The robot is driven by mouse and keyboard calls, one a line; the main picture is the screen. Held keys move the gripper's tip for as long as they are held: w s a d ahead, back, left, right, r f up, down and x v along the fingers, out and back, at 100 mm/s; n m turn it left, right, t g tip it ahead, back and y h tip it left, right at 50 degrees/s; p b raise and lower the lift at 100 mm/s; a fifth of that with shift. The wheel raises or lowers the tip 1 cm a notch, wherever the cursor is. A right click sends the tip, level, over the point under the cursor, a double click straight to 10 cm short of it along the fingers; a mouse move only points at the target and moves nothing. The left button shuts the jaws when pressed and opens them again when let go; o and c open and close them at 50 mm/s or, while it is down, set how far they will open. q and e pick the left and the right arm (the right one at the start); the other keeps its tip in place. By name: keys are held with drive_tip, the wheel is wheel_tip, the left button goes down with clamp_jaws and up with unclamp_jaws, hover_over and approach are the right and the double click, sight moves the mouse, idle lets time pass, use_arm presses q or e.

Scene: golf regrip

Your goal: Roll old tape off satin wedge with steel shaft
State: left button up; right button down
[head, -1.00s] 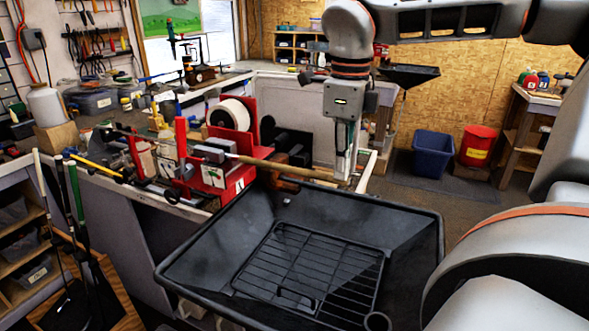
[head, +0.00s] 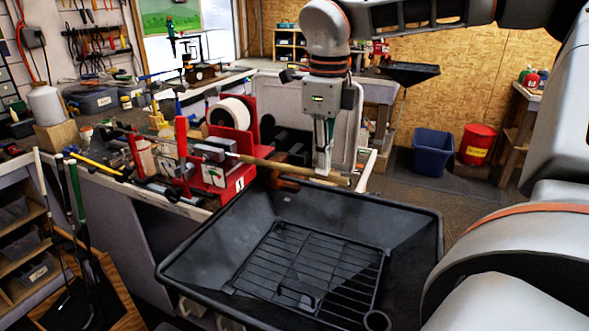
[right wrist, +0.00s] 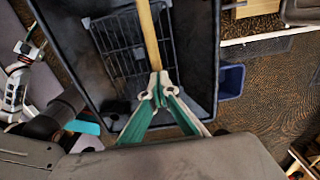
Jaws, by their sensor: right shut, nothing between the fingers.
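The club's shaft, its butt end wrapped in tan old tape (head: 285,167), juts level to the right from a grey clamp block (head: 213,150) on the red vise (head: 215,178). The tan length also shows in the right wrist view (right wrist: 148,35). I cannot make out the wedge head among the bench clutter. My right gripper (head: 323,172) points down at the taped length near its free end. Its fingertips (right wrist: 158,93) are together beside the tape, with nothing between them.
A black tray (head: 410,213) with a wire rack (head: 310,265) lies below the shaft. A white roll (head: 230,113) stands on the red stand behind the vise. Several clubs lean at the left. A blue bin (head: 433,153) and red bucket (head: 477,145) stand on the floor behind.

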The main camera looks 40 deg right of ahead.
drive_tip(key=shift+w+a+p, duration=0.1)
drive_tip(key=shift+w+a, duration=0.2)
drive_tip(key=shift+w, duration=0.35)
drive_tip(key=shift+w+a+p, duration=0.1)
drive_tip(key=shift+w+a, duration=0.25)
drive_tip(key=shift+w, duration=0.35)
drive_tip(key=shift+w+a+p, duration=0.1)
drive_tip(key=shift+w+a, duration=0.2)
drive_tip(key=shift+w, duration=0.35)
drive_tip(key=shift+w+a+p, duration=0.2)
drive_tip(key=shift+w+a, duration=0.15)
drive_tip(key=shift+w, duration=0.3)
drive_tip(key=shift+w+a+p, duration=0.2)
drive_tip(key=shift+w+a, duration=0.1)
drive_tip(key=shift+w, duration=0.35)
drive_tip(key=shift+w+a+p, duration=0.2)
drive_tip(key=shift+w+a, duration=0.15)
drive_tip(key=shift+w, duration=0.3)
drive_tip(key=shift+w+a+p, duration=0.25)
drive_tip(key=shift+w+p, duration=0.15)
drive_tip(key=shift+w, duration=0.2)
drive_tip(key=shift+w+a, duration=0.3)
drive_tip(key=shift+w, duration=0.35)
drive_tip(key=shift+w+a, duration=0.3)
drive_tip(key=shift+w, duration=0.3)
drive_tip(key=shift+w+a, duration=0.1)
